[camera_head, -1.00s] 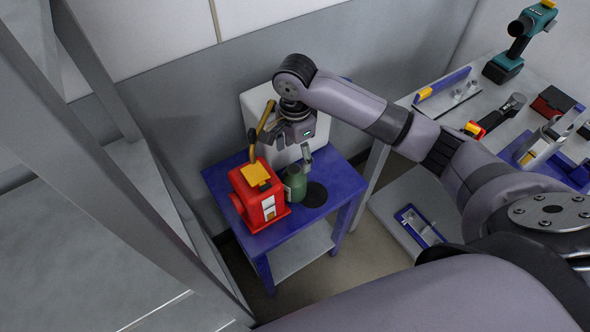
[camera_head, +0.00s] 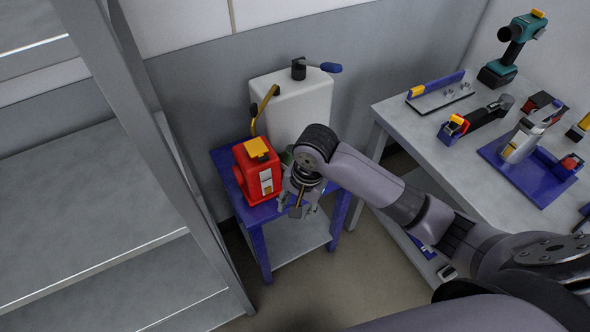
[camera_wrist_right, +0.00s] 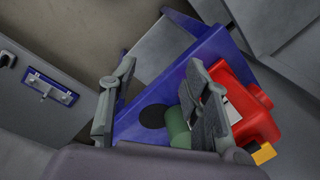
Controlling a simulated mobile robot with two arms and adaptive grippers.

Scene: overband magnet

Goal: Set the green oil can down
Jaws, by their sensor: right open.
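The green oil can (camera_wrist_right: 178,122) stands on the small blue table (camera_wrist_right: 128,128), between a dark round spot (camera_wrist_right: 152,116) and a red container (camera_wrist_right: 245,100) in the right wrist view. One finger of my right gripper (camera_wrist_right: 161,72) covers part of the can. In the head view only a sliver of the can (camera_head: 287,157) shows behind my right wrist. My right gripper (camera_head: 298,208) is open, with its fingers spread and nothing held, at the table's front side. My left gripper is not in view.
The red container (camera_head: 258,172) with a yellow cap stands close beside the can. A white canister (camera_head: 300,105) stands behind. A grey shelf rack (camera_head: 130,120) is at left. A grey workbench (camera_head: 400,115) with tools is at right.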

